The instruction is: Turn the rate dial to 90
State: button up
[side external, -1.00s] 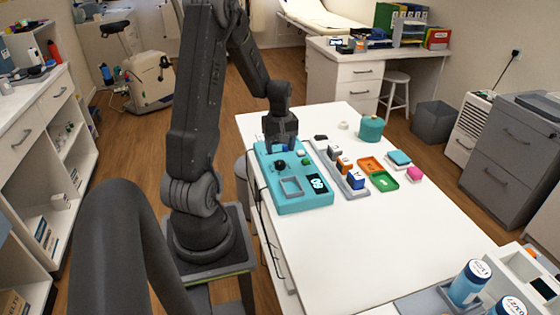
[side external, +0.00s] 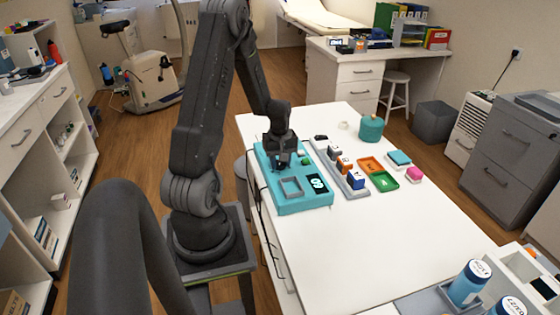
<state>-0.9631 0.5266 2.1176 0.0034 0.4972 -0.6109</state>
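The teal device (side external: 304,203) lies on the near left part of the white table. Its dark display (side external: 317,183) shows light digits that look like 60 or 90, seen turned; I cannot read them surely. A square outlined recess (side external: 291,187) and a green button (side external: 305,161) are on its top. My gripper (side external: 283,163) points down over the device at the place of the black dial. The gripper hides the dial, and I cannot tell whether the fingers touch it or how far apart they are.
A grey rack (side external: 352,188) with several small blocks stands right of the device. Orange (side external: 371,164) and green (side external: 384,182) trays, a teal block (side external: 399,158), a pink block (side external: 415,174) and a teal pot (side external: 371,128) lie beyond. The table's near middle is clear.

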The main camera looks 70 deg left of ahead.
jog(key=c, duration=0.4)
jog(key=shift+c, duration=0.2)
jog(key=shift+m, duration=0.3)
jog(key=m, duration=0.3)
jog(key=shift+m, duration=2.6)
jog(key=o, duration=0.9)
